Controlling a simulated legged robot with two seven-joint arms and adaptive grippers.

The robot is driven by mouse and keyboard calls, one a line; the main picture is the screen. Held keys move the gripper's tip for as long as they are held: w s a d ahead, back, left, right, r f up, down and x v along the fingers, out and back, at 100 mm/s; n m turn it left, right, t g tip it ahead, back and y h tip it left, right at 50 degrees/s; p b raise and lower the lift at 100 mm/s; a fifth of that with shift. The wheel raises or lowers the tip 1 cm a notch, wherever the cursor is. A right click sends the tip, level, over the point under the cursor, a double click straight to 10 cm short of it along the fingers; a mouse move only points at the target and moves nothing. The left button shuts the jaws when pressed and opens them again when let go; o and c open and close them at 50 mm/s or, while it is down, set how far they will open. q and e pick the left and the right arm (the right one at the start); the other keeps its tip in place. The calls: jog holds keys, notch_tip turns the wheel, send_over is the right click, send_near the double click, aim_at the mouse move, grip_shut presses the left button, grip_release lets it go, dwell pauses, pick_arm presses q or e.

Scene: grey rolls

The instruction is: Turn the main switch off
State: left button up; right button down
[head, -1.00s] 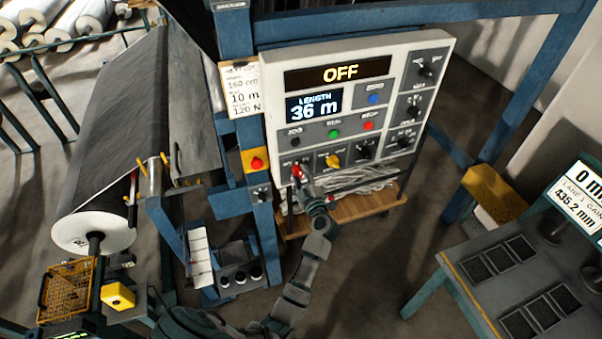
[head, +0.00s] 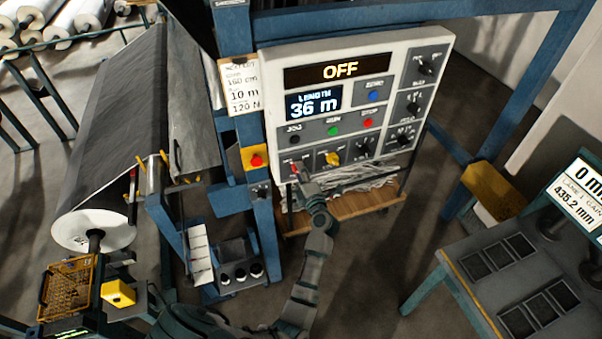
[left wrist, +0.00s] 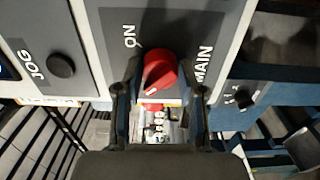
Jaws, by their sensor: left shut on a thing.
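The control panel (head: 381,74) is white with grey plates, and its top display (head: 338,72) reads OFF. The main switch is a red knob (left wrist: 159,72) at the panel's lower left corner, between the labels ON and MAIN in the left wrist view. Only a small red part of the main switch (head: 294,168) shows in the head view. My left gripper (left wrist: 162,80) is shut on the red knob, one finger on each side; in the head view the gripper (head: 302,179) covers the panel's lower left corner. My right gripper is not in view.
A yellow knob (head: 332,158) sits just right of the main switch. A red button on a yellow box (head: 256,159) is on the blue post to the left. A large dark roll (head: 118,140) stands further left. A grey table (head: 492,250) is at the lower right.

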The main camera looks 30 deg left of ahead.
pick_arm(q)
jog(key=shift+f, duration=0.25)
jog(key=o, duration=1)
jog(key=shift+c, duration=0.2)
jog(key=shift+o, duration=1)
jog(key=shift+w, duration=0.2)
jog(key=shift+r, duration=0.1)
